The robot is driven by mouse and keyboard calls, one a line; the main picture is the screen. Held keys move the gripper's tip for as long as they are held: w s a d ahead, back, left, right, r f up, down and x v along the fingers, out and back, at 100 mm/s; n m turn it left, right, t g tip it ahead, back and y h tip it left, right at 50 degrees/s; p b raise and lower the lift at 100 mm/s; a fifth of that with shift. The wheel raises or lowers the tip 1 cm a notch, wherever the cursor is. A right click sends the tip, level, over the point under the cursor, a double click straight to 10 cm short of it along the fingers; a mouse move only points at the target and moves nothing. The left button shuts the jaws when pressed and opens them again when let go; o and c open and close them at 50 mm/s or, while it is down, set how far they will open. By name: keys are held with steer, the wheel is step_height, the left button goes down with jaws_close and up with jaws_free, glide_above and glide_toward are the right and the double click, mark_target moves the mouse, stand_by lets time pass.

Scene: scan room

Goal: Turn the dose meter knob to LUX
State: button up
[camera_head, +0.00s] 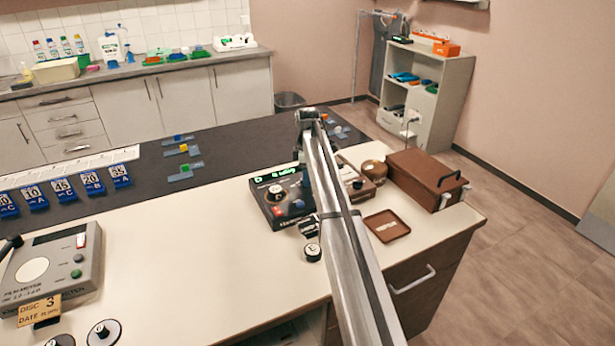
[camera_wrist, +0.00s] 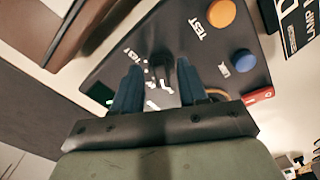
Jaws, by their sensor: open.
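The dose meter (camera_head: 268,208) is a dark sloped box with a lit green display, on the white counter in the head view. My arm covers part of its right side. In the wrist view its dark panel (camera_wrist: 205,65) shows white markings and a dark knob (camera_wrist: 162,64). My gripper (camera_wrist: 157,80) is open, with one blue-grey finger on each side of the knob. I cannot tell whether the fingers touch it. The LUX label and the knob's pointing direction are not readable. In the head view my gripper is mostly hidden behind the arm.
An orange-yellow button (camera_wrist: 222,12) and a blue button (camera_wrist: 243,61) sit on the panel beside the knob. In the head view a brown case (camera_head: 424,180), a brown tray (camera_head: 387,226) and a small black knob-like piece (camera_head: 312,252) are near. The counter's front middle is clear.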

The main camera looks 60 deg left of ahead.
steer(key=shift+f, duration=0.25)
jaws_close()
stand_by(0.3)
